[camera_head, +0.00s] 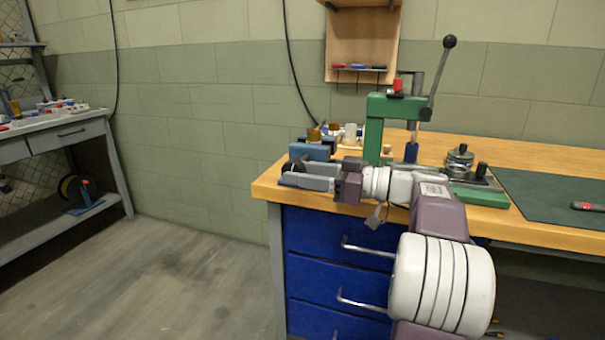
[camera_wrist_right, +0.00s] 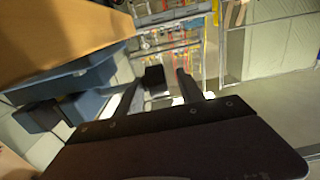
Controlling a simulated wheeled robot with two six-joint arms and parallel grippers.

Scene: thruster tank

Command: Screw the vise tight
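The blue vise (camera_head: 312,151) sits at the left end of the wooden workbench. Its blue-grey body also shows at the left in the right wrist view (camera_wrist_right: 85,84). My right gripper (camera_head: 305,178) is at the vise's near side, over the bench's front left corner, and partly covers it. In the right wrist view my right gripper (camera_wrist_right: 157,90) has its fingers apart, with a black knob-like end (camera_wrist_right: 155,77) between them. Gaps show beside this knob, so the fingers do not appear closed on it. My left gripper is not in view.
A green press (camera_head: 374,128) with a long lever stands right of the vise. A metal fixture (camera_head: 460,158) and a green mat (camera_head: 555,200) lie farther right. Blue drawers (camera_head: 335,280) are below the bench. Open floor (camera_head: 180,280) lies to the left.

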